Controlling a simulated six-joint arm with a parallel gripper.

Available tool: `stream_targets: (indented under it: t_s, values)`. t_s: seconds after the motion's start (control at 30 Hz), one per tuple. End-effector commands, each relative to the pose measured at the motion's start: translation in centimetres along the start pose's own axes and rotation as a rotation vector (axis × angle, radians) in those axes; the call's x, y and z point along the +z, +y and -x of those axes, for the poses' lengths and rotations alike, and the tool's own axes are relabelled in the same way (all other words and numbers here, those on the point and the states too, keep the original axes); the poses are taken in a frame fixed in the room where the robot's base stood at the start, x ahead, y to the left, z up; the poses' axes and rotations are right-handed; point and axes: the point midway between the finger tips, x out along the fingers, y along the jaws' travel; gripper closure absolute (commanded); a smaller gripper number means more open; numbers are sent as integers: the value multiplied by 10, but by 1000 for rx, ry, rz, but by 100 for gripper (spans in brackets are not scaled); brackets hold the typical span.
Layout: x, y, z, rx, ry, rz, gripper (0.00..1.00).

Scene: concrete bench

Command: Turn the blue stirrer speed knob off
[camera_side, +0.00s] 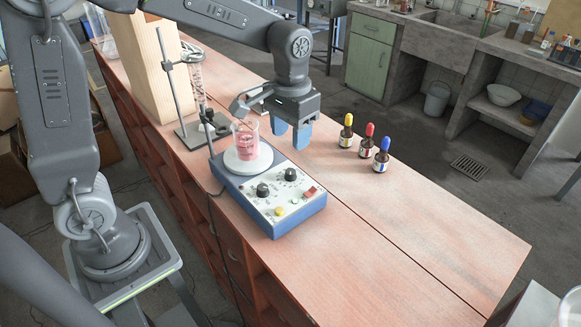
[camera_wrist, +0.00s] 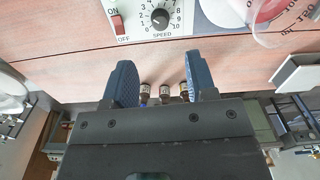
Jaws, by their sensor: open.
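The blue stirrer (camera_side: 258,218) stands on the bench with a white control panel. Its black speed knob (camera_side: 290,174), beside the red ON/OFF switch (camera_side: 309,191), also shows in the wrist view (camera_wrist: 160,19) with a numbered dial marked SPEED. Which number it points to is too small to tell. A second black knob (camera_side: 263,189) sits to its left in the side view. My gripper (camera_side: 291,138) is open and empty, above and behind the stirrer's far edge, apart from the knob. In the wrist view its blue fingers (camera_wrist: 160,80) are below the speed knob.
A beaker of pink liquid (camera_side: 245,141) stands on the stirrer's round white plate (camera_side: 237,165), close to my gripper. Dropper bottles with yellow (camera_side: 347,133), red (camera_side: 368,141) and blue (camera_side: 382,157) caps stand to the right. A metal stand (camera_side: 179,100) is behind. The bench's front right is clear.

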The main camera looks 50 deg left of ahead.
Motion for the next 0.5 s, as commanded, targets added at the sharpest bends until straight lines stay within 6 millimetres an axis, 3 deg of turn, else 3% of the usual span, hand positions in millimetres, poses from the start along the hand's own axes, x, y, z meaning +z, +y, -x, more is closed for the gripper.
stream_targets:
  t_s: [0.3, 0.5]
  values:
    - [1, 0, -65, 0, -5, -1, 48]
    - [1, 0, -89, 0, -2, -1, 48]
